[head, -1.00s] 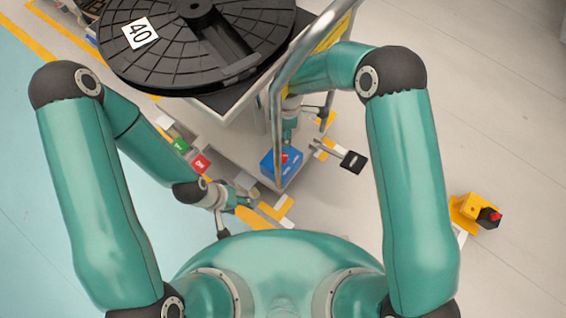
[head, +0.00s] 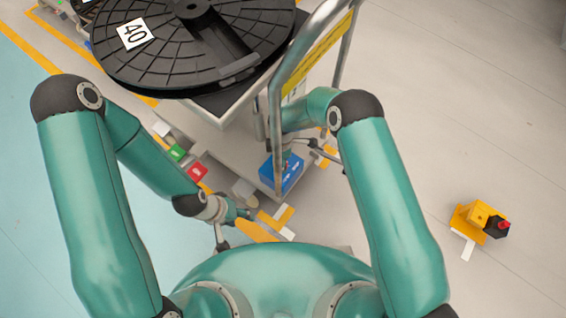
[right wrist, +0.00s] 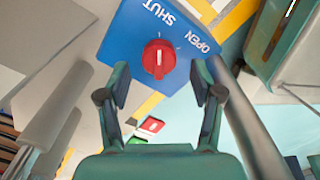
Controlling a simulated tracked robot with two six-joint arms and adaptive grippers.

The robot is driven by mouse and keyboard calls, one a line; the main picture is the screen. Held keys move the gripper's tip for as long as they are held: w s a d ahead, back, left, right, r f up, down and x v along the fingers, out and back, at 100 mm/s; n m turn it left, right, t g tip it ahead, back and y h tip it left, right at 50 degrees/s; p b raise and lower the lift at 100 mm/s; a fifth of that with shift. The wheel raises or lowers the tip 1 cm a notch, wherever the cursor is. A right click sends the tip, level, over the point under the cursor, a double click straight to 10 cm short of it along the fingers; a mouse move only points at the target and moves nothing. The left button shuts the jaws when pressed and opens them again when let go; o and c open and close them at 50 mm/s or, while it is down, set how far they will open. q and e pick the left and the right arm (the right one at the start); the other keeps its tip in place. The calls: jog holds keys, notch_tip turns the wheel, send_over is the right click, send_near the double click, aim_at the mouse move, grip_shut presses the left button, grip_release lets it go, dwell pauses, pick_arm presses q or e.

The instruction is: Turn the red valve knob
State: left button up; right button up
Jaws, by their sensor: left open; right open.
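The red valve knob (right wrist: 158,58) is on the face of a blue box (right wrist: 130,40) marked SHUT and OPEN. Its white mark points roughly up in the right wrist view, between the two words. In the head view the blue box (head: 284,174) is at the cart's near corner, and the knob is mostly hidden by my right gripper (head: 296,157). In the right wrist view my right gripper (right wrist: 161,84) is open, its fingertips either side of and just below the knob, with no visible contact. My left gripper (head: 241,214) is open and empty, low and left of the box.
A large black reel (head: 150,65) marked 40 lies on the cart. The cart's metal handle rail (head: 275,110) rises close beside the blue box. Green (head: 177,152) and red (head: 197,173) blocks are to its left. A yellow device (head: 478,217) with a red button stands on open floor at right.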

jog(key=shift+f, duration=1.3)
